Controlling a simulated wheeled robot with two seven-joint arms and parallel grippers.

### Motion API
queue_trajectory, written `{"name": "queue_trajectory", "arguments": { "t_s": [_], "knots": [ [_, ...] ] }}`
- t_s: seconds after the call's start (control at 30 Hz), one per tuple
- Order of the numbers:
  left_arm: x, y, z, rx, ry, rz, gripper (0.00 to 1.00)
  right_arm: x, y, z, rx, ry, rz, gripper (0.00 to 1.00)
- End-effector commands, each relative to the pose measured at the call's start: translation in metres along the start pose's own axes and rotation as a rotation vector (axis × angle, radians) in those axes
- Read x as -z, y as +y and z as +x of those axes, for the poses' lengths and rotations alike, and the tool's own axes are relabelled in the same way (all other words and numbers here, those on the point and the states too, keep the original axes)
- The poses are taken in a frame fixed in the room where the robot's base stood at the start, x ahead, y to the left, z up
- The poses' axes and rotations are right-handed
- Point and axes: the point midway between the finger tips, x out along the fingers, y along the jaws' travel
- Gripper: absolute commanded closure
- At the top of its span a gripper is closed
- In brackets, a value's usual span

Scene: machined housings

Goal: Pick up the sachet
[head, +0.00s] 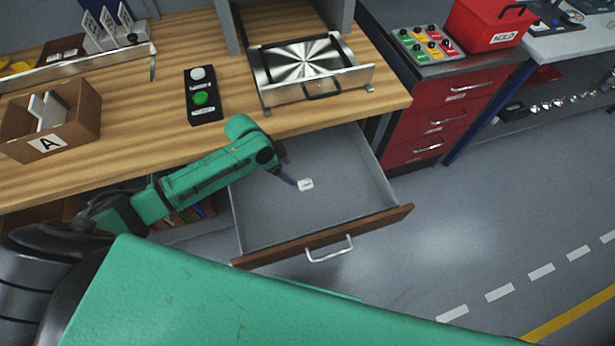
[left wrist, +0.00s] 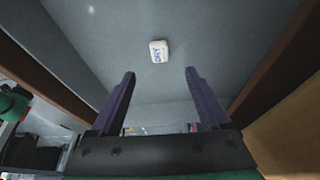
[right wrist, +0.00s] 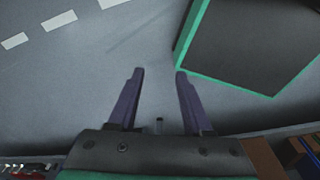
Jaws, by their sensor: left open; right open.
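The sachet (head: 306,185) is a small white packet lying on the grey floor of an open drawer (head: 340,160). In the left wrist view the sachet (left wrist: 159,51) shows dark lettering and lies beyond the fingertips, roughly centred between them. My left gripper (head: 292,183) reaches into the drawer from the left, just beside the sachet in the head view. In its wrist view my left gripper (left wrist: 160,75) is open and empty. My right gripper (right wrist: 159,72) is open and empty over the grey floor, and I do not make it out in the head view.
The drawer's wooden front (head: 370,232) and side walls surround the sachet. The wooden worktop (head: 150,140) lies above the drawer's back. A red drawer cabinet (head: 440,118) stands to the right. Part of my green body fills the bottom of the head view.

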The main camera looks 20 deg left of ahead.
Motion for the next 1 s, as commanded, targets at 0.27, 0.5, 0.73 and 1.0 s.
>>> {"name": "queue_trajectory", "arguments": {
  "t_s": [0.27,0.5,0.73,1.0],
  "knots": [
    [0.0,-0.001,0.058,0.001,0.0,-0.001,0.2,-0.026,-0.005,0.002,0.007,-0.041,-0.001,0.5],
    [-0.003,-0.002,0.098,0.001,0.0,-0.001,0.2,-0.01,-0.003,0.005,0.004,-0.016,-0.001,0.5],
    [-0.004,-0.003,0.111,0.002,0.0,0.0,0.2,-0.009,-0.003,0.007,0.004,-0.013,0.0,0.5],
    [-0.004,-0.003,0.11,0.002,-0.001,-0.001,0.89,-0.011,-0.003,0.007,0.004,-0.016,0.001,0.5]
  ]
}}
